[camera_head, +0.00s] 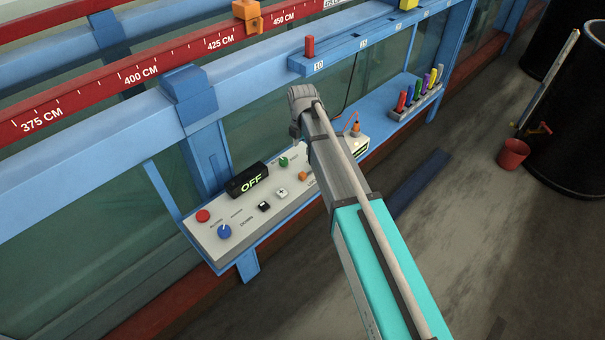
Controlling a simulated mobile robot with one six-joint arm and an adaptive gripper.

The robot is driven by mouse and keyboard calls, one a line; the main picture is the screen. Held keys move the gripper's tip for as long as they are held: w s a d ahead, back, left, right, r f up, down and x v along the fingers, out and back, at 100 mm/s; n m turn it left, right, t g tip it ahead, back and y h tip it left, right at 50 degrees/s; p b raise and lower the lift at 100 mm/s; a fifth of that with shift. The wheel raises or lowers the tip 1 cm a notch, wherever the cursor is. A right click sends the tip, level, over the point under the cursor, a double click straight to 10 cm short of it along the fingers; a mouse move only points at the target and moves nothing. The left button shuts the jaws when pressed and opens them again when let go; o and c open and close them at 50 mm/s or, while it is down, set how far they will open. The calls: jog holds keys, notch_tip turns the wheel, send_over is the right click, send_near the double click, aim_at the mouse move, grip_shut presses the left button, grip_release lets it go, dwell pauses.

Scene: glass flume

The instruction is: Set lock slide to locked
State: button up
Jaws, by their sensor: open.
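I cannot pick out a part plainly marked as the lock slide. A light control panel (232,240) sits on the blue frame below the glass. It bears a black display reading OFF (251,181), a red button (203,215), a blue knob (225,231), a green knob (284,161), black and white switches and a small orange part (304,175). My arm reaches from the lower right across the panel's right part and hides some of it. My gripper (298,112) is at the arm's grey far end, in front of the glass, apparently holding nothing; its fingertips are not clear.
An orange block (247,15) sits on the red scale rail (165,67). A blue ledge (375,38) holds a red peg (309,46). Several coloured tools stand in a rack (416,103) at the right. A red bucket (513,153) and black tanks stand on the open floor.

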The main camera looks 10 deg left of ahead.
aim_at(303, 174)
jog(key=shift+f, duration=0.15)
notch_tip(303, 174, down, 14)
jog(key=b, duration=1.4)
jog(key=shift+r, duration=0.25)
grip_shut()
dwell(0.4)
